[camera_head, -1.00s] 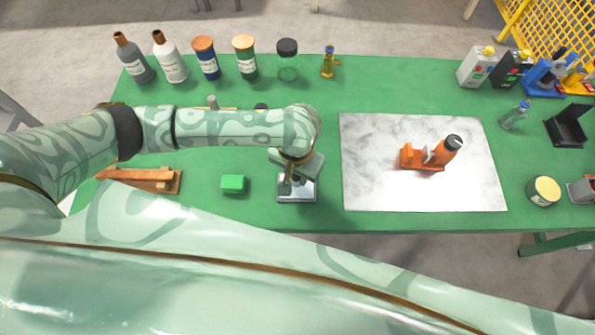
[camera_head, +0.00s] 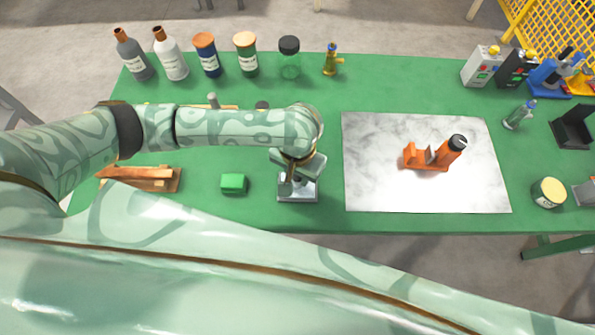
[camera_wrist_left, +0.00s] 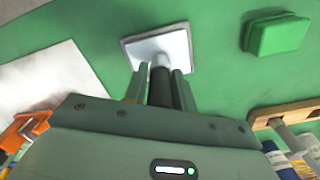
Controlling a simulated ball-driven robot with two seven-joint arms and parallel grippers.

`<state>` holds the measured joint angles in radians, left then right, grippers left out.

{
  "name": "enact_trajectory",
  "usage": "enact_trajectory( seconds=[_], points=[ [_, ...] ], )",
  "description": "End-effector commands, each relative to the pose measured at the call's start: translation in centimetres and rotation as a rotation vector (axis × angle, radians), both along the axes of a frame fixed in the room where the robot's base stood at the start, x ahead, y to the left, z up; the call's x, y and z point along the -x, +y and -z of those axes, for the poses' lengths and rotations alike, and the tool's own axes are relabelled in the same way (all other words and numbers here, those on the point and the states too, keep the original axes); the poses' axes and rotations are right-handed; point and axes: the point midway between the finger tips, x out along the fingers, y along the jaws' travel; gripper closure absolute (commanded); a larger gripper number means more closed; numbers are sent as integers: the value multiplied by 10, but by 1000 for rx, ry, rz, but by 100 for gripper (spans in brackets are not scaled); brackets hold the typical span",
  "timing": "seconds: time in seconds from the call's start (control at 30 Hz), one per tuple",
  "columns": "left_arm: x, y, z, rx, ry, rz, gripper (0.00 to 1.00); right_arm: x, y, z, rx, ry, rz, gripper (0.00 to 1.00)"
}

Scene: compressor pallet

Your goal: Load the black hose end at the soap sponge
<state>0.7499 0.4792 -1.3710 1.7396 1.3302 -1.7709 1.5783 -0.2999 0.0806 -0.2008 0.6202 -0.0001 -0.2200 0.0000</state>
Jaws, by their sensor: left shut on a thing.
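My left gripper (camera_head: 291,178) is over the front middle of the green table, partly hidden by its own wrist. In the left wrist view the fingers (camera_wrist_left: 160,84) are shut on a dark upright cylinder, seemingly the black hose end (camera_wrist_left: 162,92). Its lower end meets a grey post on a square white-grey base (camera_wrist_left: 142,49), which stands on the table (camera_head: 298,197). I cannot tell whether they are joined. The green soap sponge (camera_head: 233,183) lies just left of the base, apart from it; it also shows in the left wrist view (camera_wrist_left: 277,36). My right gripper is out of view.
A white marble board (camera_head: 376,190) with an orange tool (camera_head: 432,157) lies to the right. A wooden block (camera_head: 140,178) lies left of the sponge. Several bottles and jars (camera_head: 205,55) line the back edge. Bare table lies between sponge and base.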

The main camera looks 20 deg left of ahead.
Motion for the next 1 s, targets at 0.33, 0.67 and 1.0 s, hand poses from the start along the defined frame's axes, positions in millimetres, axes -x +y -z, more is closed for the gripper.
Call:
enact_trajectory(
  seconds=[0.33, 0.67, 1.0],
  points=[
    [0, 0, 4, 0, 0, 1, 96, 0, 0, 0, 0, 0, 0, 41],
    [0, 0, 8, 1, 1, 0, 96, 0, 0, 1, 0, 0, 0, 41],
    [0, 0, 9, 1, 0, 0, 96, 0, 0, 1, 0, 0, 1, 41]
  ],
)
